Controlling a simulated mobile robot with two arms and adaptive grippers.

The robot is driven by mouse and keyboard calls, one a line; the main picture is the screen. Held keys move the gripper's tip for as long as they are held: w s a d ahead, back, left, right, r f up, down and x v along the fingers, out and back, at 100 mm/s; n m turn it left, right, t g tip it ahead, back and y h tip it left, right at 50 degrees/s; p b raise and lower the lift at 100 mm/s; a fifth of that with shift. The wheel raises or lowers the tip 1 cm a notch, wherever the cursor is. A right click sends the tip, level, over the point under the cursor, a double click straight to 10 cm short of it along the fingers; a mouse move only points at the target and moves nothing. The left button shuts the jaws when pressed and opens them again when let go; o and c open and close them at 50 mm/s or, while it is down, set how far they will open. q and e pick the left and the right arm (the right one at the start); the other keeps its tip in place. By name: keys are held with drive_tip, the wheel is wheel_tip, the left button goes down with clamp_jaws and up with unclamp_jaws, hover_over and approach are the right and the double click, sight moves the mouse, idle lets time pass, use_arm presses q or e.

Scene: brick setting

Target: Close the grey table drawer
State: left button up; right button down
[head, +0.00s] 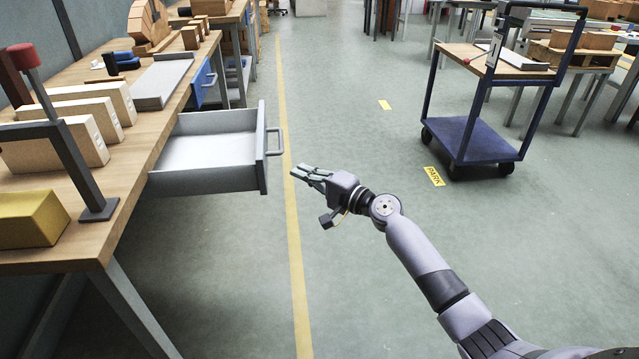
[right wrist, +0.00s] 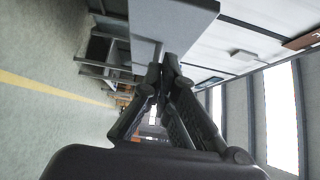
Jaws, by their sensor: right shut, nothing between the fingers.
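The grey table drawer (head: 208,150) is pulled out to the right from under the wooden workbench, and it looks empty. Its front panel (head: 261,150) carries a bar handle (head: 274,142) on the right side. My right gripper (head: 297,171) points left toward the front panel, a little to the right of and below the handle in the head view. It is shut and empty, and a small gap shows between its fingertips and the drawer front. In the right wrist view the shut fingers (right wrist: 170,65) point at a grey panel (right wrist: 175,18). My left gripper is not in view.
The wooden workbench (head: 125,190) on the left bears white blocks, a yellow block (head: 30,218) and a dark frame near its edge. A blue drawer (head: 203,84) further back is near shut. A blue trolley (head: 480,135) stands at right. The green floor around my right arm is clear.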

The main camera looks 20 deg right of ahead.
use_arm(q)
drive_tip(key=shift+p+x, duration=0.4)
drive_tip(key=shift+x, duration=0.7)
use_arm(e)
drive_tip(key=shift+w+a, duration=0.45)
drive_tip(key=shift+a, duration=0.35)
drive_tip(key=shift+w+a, duration=0.45)
drive_tip(key=shift+a, duration=0.3)
drive_tip(key=shift+w+a, duration=0.45)
drive_tip(key=shift+a, duration=0.35)
